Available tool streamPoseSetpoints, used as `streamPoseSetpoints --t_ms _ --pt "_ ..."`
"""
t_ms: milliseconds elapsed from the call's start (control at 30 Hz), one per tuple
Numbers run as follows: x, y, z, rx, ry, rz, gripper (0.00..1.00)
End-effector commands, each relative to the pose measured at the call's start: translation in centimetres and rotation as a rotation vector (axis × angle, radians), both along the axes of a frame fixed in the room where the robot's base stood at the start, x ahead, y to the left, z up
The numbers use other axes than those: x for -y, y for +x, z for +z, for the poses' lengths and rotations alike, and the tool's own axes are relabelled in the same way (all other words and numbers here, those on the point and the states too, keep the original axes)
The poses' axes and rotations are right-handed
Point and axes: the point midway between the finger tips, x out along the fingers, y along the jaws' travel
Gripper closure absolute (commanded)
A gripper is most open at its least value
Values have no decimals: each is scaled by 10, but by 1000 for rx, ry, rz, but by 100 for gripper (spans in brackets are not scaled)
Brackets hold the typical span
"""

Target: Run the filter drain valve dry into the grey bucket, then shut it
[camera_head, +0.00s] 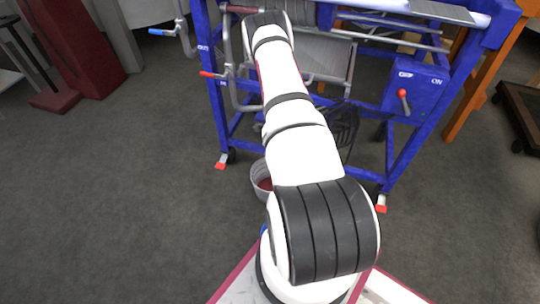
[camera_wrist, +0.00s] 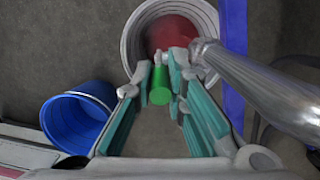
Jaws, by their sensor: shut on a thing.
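The grey bucket (camera_head: 257,187) stands on the floor by the blue filter frame, partly hidden by my arm, with red liquid inside. In the wrist view the grey bucket (camera_wrist: 132,42) is at the top, with dark red liquid showing. My gripper (camera_wrist: 161,76) is shut on a green handle (camera_wrist: 160,92), seen between the two fingers. The handle is close to a silver pipe (camera_wrist: 262,85) that comes in from the right and ends over the bucket. I cannot tell whether liquid is running. The gripper is hidden in the head view.
A blue bucket (camera_wrist: 72,122) is at left in the wrist view. The blue filter frame (camera_head: 222,110) carries a red-handled valve (camera_head: 210,74) and a switch box with a red lever (camera_head: 403,95). A blue-handled valve (camera_head: 160,32) is at upper left.

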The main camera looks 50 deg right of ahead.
Motion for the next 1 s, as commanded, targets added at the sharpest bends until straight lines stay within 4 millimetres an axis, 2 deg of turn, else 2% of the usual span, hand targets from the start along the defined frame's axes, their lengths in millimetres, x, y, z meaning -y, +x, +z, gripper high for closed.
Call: streamPoseSetpoints --t_ms 567,600,667,1000 --pt "2 2 0 -18 -13 -1 100" --pt "2 2 0 -18 -13 -1 78" --pt "2 2 0 -19 -12 -1 66" --pt "1 1 2 -20 -9 0 66"
